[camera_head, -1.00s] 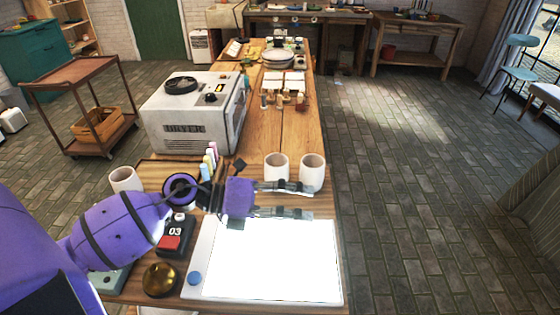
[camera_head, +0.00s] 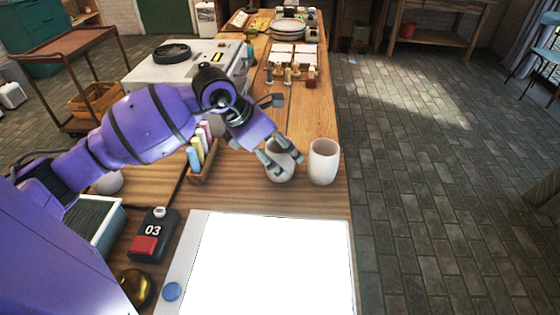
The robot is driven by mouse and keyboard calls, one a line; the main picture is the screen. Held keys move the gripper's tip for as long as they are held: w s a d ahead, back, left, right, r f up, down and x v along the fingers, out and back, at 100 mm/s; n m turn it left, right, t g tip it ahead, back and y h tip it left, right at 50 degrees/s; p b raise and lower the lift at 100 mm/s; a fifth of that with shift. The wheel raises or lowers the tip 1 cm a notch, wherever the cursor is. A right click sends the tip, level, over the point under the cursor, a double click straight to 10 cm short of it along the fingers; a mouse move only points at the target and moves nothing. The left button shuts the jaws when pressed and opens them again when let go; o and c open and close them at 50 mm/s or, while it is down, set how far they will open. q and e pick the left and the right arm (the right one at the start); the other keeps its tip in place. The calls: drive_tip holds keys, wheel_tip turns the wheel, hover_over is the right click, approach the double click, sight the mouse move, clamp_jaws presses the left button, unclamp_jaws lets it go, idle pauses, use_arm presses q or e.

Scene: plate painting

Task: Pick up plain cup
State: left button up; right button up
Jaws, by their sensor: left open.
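Two plain white cups stand upright side by side on the wooden table: a right cup (camera_head: 323,162) and a left cup (camera_head: 281,172). A third pale cup (camera_head: 108,182) is at the left, mostly hidden behind my left arm. My left gripper (camera_head: 283,163) is open and points down to the right at the left cup. Its fingers overlap that cup in the picture, and I cannot tell whether they touch it. The right cup is clear of the fingers. My right gripper is not in view.
A glowing white panel (camera_head: 270,265) lies in front of the cups. A rack of coloured sticks (camera_head: 199,150) stands left of them. A white dryer (camera_head: 150,72) is behind my arm. A black box with a red button (camera_head: 152,235) and a brass bell (camera_head: 135,287) are at front left.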

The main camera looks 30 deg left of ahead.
use_arm(q)
drive_tip(key=shift+x, duration=0.85)
drive_tip(key=shift+a, duration=0.1)
drive_tip(key=shift+c, duration=0.5)
drive_tip(key=c, duration=1.4)
drive_tip(key=shift+o, duration=0.2)
drive_tip(key=shift+r, duration=0.1)
drive_tip(key=shift+w+r, duration=0.1)
drive_tip(key=shift+r, duration=0.5)
drive_tip(key=s+a+r, duration=0.6)
drive_tip(key=s+r, duration=0.6)
drive_tip(key=shift+s+a, duration=0.2)
